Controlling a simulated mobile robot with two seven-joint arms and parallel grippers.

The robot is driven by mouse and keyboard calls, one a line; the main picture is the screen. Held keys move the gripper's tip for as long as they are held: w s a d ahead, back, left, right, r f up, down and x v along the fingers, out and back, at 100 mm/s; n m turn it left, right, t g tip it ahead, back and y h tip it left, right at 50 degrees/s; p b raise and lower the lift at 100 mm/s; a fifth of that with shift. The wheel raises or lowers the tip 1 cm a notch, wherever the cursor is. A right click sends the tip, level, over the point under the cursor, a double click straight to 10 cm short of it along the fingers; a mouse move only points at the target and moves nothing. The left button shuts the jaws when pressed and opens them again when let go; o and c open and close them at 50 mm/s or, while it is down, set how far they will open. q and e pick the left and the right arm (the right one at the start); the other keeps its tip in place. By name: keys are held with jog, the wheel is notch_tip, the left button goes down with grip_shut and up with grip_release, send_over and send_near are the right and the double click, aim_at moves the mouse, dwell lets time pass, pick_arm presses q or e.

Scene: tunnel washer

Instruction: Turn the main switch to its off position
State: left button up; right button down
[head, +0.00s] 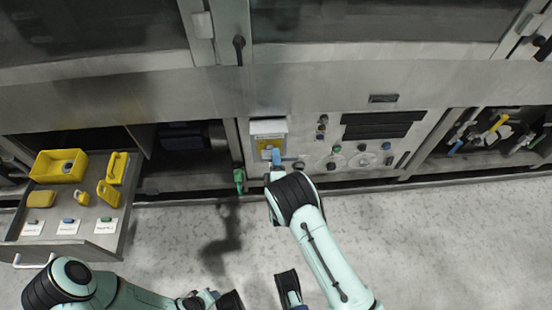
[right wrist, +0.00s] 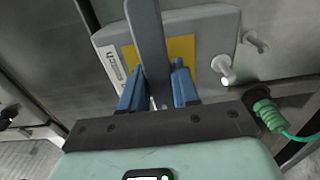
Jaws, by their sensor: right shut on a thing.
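The main switch is a grey box (right wrist: 205,38) with a yellow plate (right wrist: 182,50) and a grey lever handle (right wrist: 150,45) in the right wrist view. In the head view the box (head: 268,127) is on the left part of the control panel, with its yellow plate (head: 266,144) low on it. My right gripper (right wrist: 158,88) has its blue fingers on either side of the lever, shut on it. In the head view the right gripper (head: 276,157) covers the lever. My left gripper (head: 208,298) is partly visible at the bottom edge; its jaws are unclear.
A green connector (head: 239,178) hangs left of the switch. An open drawer (head: 118,228) with yellow items and small labelled parts stands out at the left. Knobs and dark slots fill the panel (head: 355,157) to the right. An open bay (head: 495,130) holds tools.

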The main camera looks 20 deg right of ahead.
jog(key=shift+d, duration=0.2)
jog(key=c, duration=0.9)
grip_release()
jog(key=shift+s, duration=0.1)
jog(key=shift+a, duration=0.1)
jog(key=shift+s, duration=0.15)
pick_arm(q)
jog(key=shift+g, duration=0.6)
jog(key=s+r, duration=0.1)
jog(key=s+d+p, duration=0.1)
jog(key=s+r+p, duration=0.1)
jog(key=shift+s+d+r, duration=0.25)
jog(key=shift+d+r, duration=0.05)
jog(key=shift+d, duration=0.05)
pick_arm(e)
jog(key=v, duration=1.3)
pick_arm(q)
jog(key=shift+r, duration=0.1)
